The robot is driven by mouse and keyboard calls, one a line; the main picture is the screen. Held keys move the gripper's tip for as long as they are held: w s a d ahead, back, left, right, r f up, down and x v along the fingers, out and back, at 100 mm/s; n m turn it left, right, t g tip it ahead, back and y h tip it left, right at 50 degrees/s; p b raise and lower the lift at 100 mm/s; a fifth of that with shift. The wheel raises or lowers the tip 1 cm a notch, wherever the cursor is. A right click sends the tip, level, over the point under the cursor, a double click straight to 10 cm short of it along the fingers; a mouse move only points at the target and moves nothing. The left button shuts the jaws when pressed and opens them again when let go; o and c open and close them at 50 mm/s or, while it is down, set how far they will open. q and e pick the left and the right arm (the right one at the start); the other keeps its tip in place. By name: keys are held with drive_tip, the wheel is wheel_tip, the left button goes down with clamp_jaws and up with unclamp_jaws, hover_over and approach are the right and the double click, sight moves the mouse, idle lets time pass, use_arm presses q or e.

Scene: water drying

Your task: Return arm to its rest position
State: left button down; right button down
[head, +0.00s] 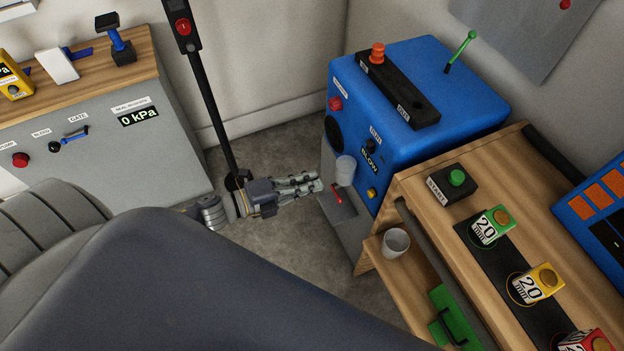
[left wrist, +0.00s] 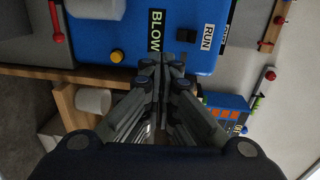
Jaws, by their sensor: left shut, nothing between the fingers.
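My left gripper (head: 316,185) is in the middle of the head view, pointing right. It is shut and empty, just left of the blue machine (head: 440,85). In the left wrist view its fingertips (left wrist: 163,64) meet in front of the machine's face, near the BLOW label. Whether they touch anything is not clear. My left arm comes in from the left, partly hidden by a dark part of my body. My right gripper is not in view.
A pale cup (head: 345,170) is at the blue machine, near a small red lever (head: 338,197). Another cup (head: 396,243) stands on the lower wooden shelf. A black pole (head: 213,110) stands behind my gripper. A grey cabinet (head: 100,160) is at left. Floor between is clear.

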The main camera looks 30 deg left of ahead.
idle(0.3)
use_arm(q)
drive_tip(key=s+a+f+n+g+y, duration=0.1)
drive_tip(key=s+a+f+n+y, duration=0.2)
drive_tip(key=f, duration=0.5)
drive_tip(key=s+a+f+n+g+y+p, duration=0.1)
drive_tip(key=s+a+f+n+y, duration=0.15)
drive_tip(key=f+n, duration=0.45)
drive_tip(key=s+a+f+n+g+y, duration=0.1)
drive_tip(key=s+a+f+n+y, duration=0.15)
drive_tip(key=f, duration=0.65)
drive_tip(key=s+d+f+n+g, duration=0.2)
drive_tip(key=s+f, duration=0.3)
drive_tip(key=s, duration=0.4)
drive_tip(key=s+d+f+n+g+y+p, duration=0.1)
drive_tip(key=s+f+n+g, duration=0.3)
drive_tip(key=s, duration=0.5)
drive_tip(key=s+d+f+n+g+y, duration=0.1)
drive_tip(key=s+d+f+n+g, duration=0.2)
drive_tip(key=s+f, duration=0.4)
drive_tip(key=s+n, duration=0.1)
drive_tip(key=s, duration=0.1)
drive_tip(key=shift+s+f+n+p, duration=0.2)
drive_tip(key=shift+s+n+p, duration=0.1)
drive_tip(key=shift+s+n, duration=0.1)
